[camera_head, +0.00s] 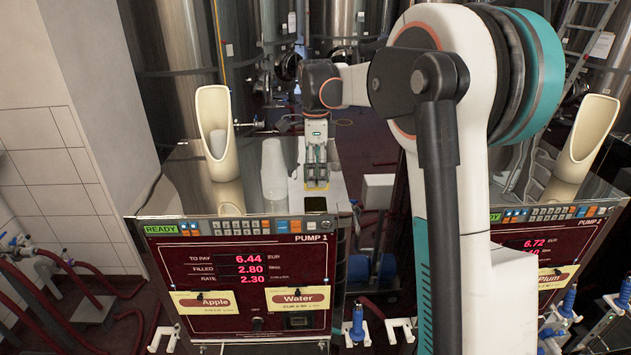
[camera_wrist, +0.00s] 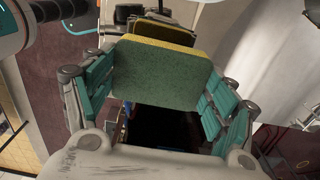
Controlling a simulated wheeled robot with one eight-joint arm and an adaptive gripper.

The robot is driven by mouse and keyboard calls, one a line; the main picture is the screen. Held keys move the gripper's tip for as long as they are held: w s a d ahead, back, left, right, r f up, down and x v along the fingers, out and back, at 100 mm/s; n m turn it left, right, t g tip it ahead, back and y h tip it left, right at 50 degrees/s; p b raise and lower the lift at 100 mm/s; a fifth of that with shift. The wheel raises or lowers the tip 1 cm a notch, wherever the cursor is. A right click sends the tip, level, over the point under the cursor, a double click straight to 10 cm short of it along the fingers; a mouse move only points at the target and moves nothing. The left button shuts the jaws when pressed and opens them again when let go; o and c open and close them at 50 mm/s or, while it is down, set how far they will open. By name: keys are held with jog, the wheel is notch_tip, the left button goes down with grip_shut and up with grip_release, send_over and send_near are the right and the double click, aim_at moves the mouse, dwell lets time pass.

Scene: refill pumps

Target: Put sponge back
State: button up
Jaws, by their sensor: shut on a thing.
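A sponge (camera_wrist: 160,82) with a dark green face and a yellow edge fills the middle of the wrist view. My gripper (camera_wrist: 158,95) is shut on it, with teal pads on both sides. In the head view my gripper (camera_head: 316,165) points down above the right part of the pump 1 counter. The yellow of the sponge (camera_head: 316,186) shows just below the fingers. A dark square (camera_head: 316,204) lies on the counter in front of it, and a dark opening (camera_wrist: 160,125) shows below the sponge in the wrist view. I cannot tell whether the sponge touches the counter.
A stack of white cups (camera_head: 273,165) stands left of my gripper. A cream chute (camera_head: 216,140) stands further left. The pump 1 panel (camera_head: 245,280) with Apple and Water labels is in front. A second brownish-yellow thing (camera_wrist: 165,33) lies beyond the sponge.

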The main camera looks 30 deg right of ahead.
jog(key=shift+f, duration=1.95)
jog(key=shift+f, duration=0.2)
jog(key=o, duration=1.2)
jog(key=shift+r, duration=0.2)
